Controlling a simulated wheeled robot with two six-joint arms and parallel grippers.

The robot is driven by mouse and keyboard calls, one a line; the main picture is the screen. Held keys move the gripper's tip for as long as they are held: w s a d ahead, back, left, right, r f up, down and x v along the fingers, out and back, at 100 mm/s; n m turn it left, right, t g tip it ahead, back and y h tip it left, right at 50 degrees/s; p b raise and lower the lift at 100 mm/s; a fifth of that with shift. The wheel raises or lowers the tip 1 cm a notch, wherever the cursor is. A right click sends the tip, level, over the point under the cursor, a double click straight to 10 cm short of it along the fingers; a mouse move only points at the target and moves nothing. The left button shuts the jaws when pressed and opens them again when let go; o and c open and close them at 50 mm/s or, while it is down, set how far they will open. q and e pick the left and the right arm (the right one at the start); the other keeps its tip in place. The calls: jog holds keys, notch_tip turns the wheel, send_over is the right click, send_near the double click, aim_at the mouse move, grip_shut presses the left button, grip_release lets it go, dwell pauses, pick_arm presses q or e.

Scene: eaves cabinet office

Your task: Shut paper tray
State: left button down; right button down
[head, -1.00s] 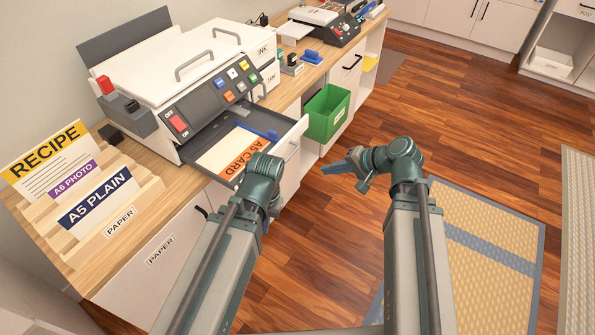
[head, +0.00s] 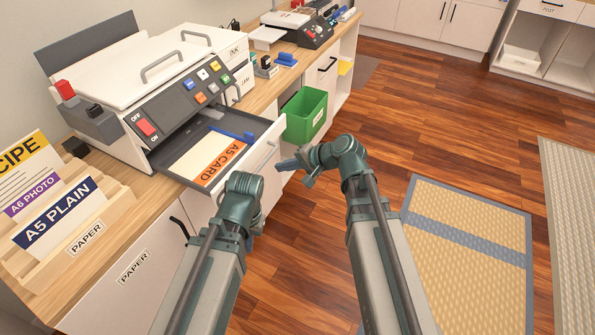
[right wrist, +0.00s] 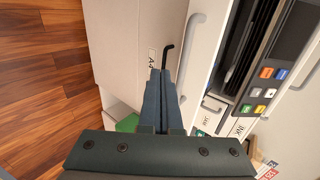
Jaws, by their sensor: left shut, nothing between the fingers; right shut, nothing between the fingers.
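The paper tray (head: 178,166) is a dark drawer pulled out from the white machine (head: 150,85). A sheet with an orange A5 CARD band (head: 220,163) and a blue guide lie in it. Its white front with a grey handle (head: 268,150) faces right; the handle also shows in the right wrist view (right wrist: 190,55). My right gripper (head: 283,164) is shut and empty, just right of the tray front; its fingers (right wrist: 160,90) point towards the handle area. I cannot tell whether they touch it. My left gripper (head: 257,222) is shut and empty, lower, mostly hidden by its wrist.
A green bin (head: 305,115) stands beyond the tray by the cabinet. Paper holders with A5 PLAIN (head: 58,212) signs stand on the counter at left. A black cabinet handle (right wrist: 168,55) is near the right fingers. The wooden floor (head: 440,130) at right is open, with a mat (head: 470,270).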

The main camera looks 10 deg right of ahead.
aim_at(203, 139)
jog(key=shift+w+a+r, duration=0.2)
jog(key=shift+w+a, duration=0.15)
jog(key=shift+a, duration=0.15)
jog(key=shift+w+a+r, duration=0.2)
jog(key=shift+w+a, duration=0.15)
jog(key=shift+a, duration=0.15)
jog(key=w+a, duration=0.4)
jog(key=a, duration=0.2)
jog(key=w+a, duration=0.5)
jog(key=a, duration=0.2)
jog(key=w+a, duration=0.5)
jog(key=a, duration=0.1)
jog(key=shift+w+a, duration=0.2)
jog(key=shift+a, duration=0.2)
jog(key=shift+w+a, duration=0.15)
jog(key=shift+a, duration=0.1)
jog(key=shift+r, duration=0.1)
